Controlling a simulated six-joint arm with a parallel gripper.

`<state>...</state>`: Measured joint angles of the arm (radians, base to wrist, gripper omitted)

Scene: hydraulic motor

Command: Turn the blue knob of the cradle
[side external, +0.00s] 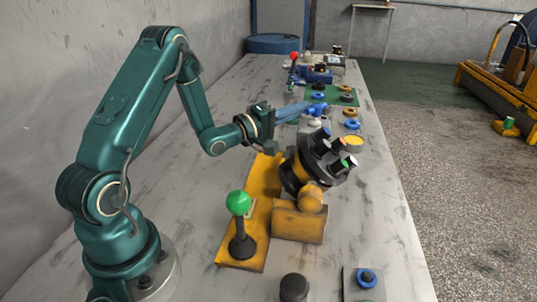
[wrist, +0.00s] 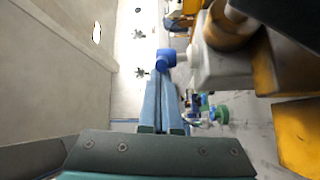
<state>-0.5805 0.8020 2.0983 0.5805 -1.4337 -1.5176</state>
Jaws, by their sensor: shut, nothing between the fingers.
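The blue knob (side external: 317,109) sits on a pale grey block (side external: 314,128) behind the dark motor. In the wrist view the blue knob (wrist: 166,58) sticks out from the left end of the grey block (wrist: 205,68). The cradle (side external: 299,222) is orange-yellow and carries the tilted dark motor (side external: 318,160) with blue, orange and green-tipped ports. My gripper (side external: 304,106) is shut and empty, its long blue fingers reaching toward the knob. In the wrist view the fingertips (wrist: 161,76) are right at the knob; I cannot tell whether they touch it.
Blue and yellow rings (side external: 351,124) and a green mat (side external: 330,96) lie farther back. The table's left side behind my arm is mostly clear.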

